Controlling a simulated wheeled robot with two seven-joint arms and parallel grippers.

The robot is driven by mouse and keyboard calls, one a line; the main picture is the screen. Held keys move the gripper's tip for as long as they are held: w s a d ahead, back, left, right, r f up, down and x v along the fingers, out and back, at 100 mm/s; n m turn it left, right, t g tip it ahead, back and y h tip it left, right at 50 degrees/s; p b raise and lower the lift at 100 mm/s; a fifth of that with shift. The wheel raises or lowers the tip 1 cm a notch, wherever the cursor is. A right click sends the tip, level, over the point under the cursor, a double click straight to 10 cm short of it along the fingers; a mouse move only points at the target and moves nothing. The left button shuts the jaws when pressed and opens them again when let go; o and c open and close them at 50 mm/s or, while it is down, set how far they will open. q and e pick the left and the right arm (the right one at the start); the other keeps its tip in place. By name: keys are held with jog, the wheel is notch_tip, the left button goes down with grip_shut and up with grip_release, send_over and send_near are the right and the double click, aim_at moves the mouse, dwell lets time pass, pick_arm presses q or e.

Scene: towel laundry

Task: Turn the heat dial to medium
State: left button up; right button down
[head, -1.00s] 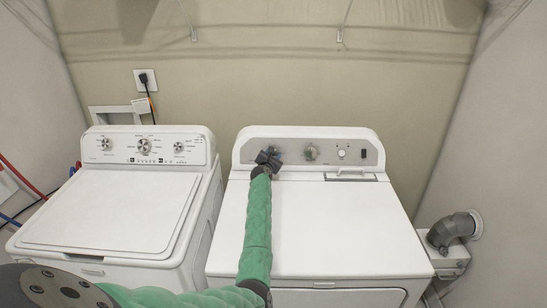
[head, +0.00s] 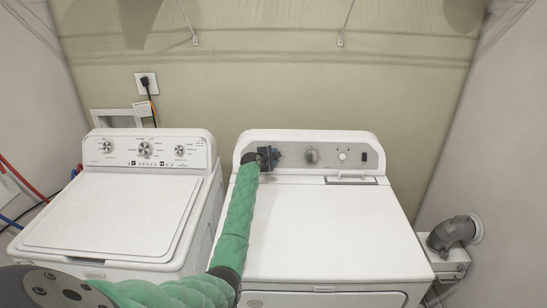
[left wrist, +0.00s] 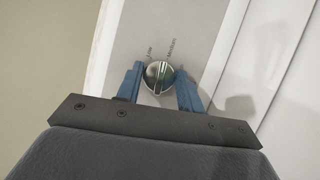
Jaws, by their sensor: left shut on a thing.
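The heat dial (left wrist: 158,77) is a round silver knob with a raised ridge on the dryer's control panel (head: 375,157). In the left wrist view the printed labels Low and Medium sit just beyond it; the ridge points toward the labels, but I cannot tell exactly which one. My left gripper (left wrist: 159,82) has its two blue fingers on either side of the dial, shut on it. In the head view my left gripper (head: 277,154) is at the left part of the panel and hides this dial. My right gripper is not in view.
The white dryer (head: 325,230) has another knob (head: 311,156) to the right of my gripper and a small round control (head: 342,156) beyond it. A white washer (head: 110,215) stands to the left. A grey vent elbow (head: 455,232) is at the right wall.

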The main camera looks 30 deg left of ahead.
pick_arm(q)
jog(key=shift+m+g, duration=0.4)
jog(key=shift+m, duration=0.9)
jog(key=shift+g, duration=0.3)
jog(key=o, duration=1)
jog(key=shift+d, duration=0.1)
jog(key=shift+b+v, duration=1.3)
jog(key=shift+v, duration=2.55)
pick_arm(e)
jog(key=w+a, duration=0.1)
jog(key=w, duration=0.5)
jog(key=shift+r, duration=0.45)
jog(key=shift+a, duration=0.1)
